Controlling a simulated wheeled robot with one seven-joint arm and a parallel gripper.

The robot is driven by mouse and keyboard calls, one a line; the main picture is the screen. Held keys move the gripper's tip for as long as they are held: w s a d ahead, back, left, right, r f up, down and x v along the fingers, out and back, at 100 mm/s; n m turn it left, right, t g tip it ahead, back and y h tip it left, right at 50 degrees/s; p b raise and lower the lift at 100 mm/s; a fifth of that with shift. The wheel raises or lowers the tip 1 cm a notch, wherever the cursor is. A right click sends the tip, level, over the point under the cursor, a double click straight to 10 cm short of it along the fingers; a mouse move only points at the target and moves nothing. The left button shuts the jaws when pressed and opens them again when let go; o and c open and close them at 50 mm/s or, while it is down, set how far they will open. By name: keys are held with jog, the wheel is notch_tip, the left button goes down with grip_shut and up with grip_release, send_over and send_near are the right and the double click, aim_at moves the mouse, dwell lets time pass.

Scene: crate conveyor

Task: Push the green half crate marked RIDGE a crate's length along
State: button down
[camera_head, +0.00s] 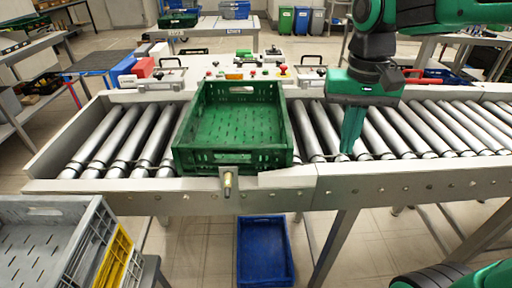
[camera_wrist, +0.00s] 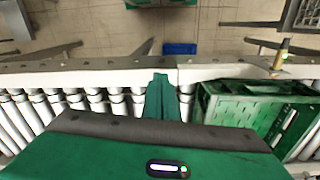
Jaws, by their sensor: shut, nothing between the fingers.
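A green crate (camera_head: 230,158) stands upright on the roller conveyor (camera_head: 385,130), left of the middle in the head view. It looks empty, and I cannot read any marking on it. In the wrist view the crate (camera_wrist: 245,100) lies at the right, partly cut off by the edge. My gripper (camera_head: 350,150) points down over the rollers to the right of the crate, with its fingers shut and empty. In the wrist view the fingertips (camera_wrist: 161,82) are beside the crate's side, with a small gap that looks clear.
A metal pin (camera_head: 227,182) stands at the conveyor's front rail by the crate. Bare rollers (camera_head: 120,140) lie left of the crate. A grey crate (camera_head: 60,235) stands at the lower left. A blue bin (camera_head: 265,252) is on the floor under the conveyor. A control panel (camera_head: 245,68) runs behind.

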jog(key=a+r+n, duration=0.2)
jog(key=a, duration=0.8)
jog(key=a+r+n, duration=0.1)
jog(key=a+r, duration=0.2)
jog(key=a, duration=0.7)
jog(key=w+f, duration=0.4)
jog(key=f, duration=0.6)
jog(key=shift+w, duration=0.35)
